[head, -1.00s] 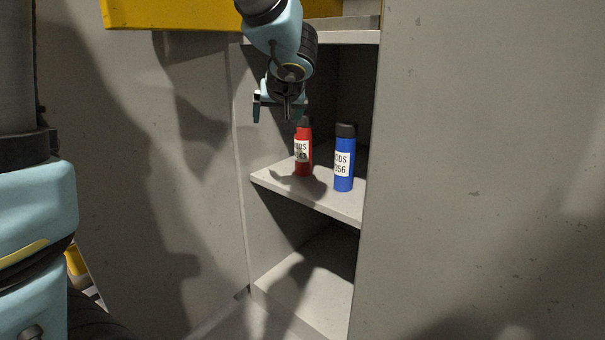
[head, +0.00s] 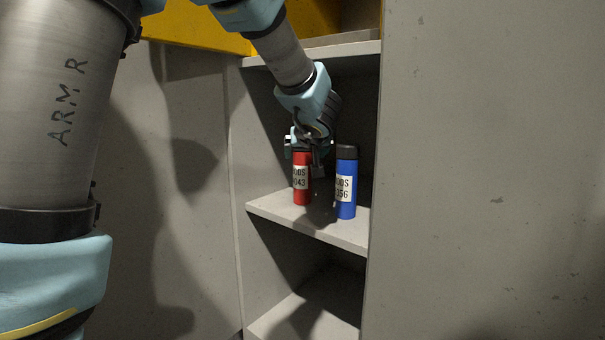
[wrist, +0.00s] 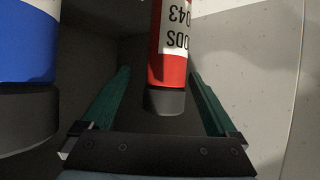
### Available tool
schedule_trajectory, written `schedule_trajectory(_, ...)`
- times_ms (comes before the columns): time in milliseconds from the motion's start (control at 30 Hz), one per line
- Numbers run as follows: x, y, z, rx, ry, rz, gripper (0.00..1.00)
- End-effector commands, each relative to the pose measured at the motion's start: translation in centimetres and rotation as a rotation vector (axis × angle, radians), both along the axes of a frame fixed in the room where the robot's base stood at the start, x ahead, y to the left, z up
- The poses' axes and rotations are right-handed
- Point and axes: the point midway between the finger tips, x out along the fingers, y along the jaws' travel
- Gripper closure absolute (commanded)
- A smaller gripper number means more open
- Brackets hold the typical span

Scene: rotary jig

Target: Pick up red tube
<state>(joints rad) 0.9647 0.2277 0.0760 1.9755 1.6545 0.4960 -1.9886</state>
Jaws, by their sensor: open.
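The red tube (head: 302,186) stands upright on the middle shelf, with a white label and a dark cap. My gripper (head: 304,152) is at the height of its cap, in front of or around its top in the head view. In the wrist view the red tube (wrist: 170,60) appears upside down, its dark cap between the two green fingers of my gripper (wrist: 160,85). The fingers are open, with a gap on each side of the tube. The tube's cap is mostly hidden by my gripper in the head view.
A blue tube (head: 346,190) stands upright just right of the red one and shows large at the left of the wrist view (wrist: 28,45). The shelf (head: 318,228) has a wall on either side and another board above. The lower compartment is empty.

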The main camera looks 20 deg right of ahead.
Motion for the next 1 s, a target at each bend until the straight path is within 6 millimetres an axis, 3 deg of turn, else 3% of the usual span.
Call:
schedule_trajectory(333, 3.9, -0.5, -2.5, 0.002, 0.0, 0.001, 0.06)
schedule_trajectory(600, 4.2, -0.6, -2.5, 0.001, 0.001, 0.001, 0.07)
schedule_trajectory(1000, 4.1, -0.6, -2.5, 0.001, 0.001, 0.001, 0.52)
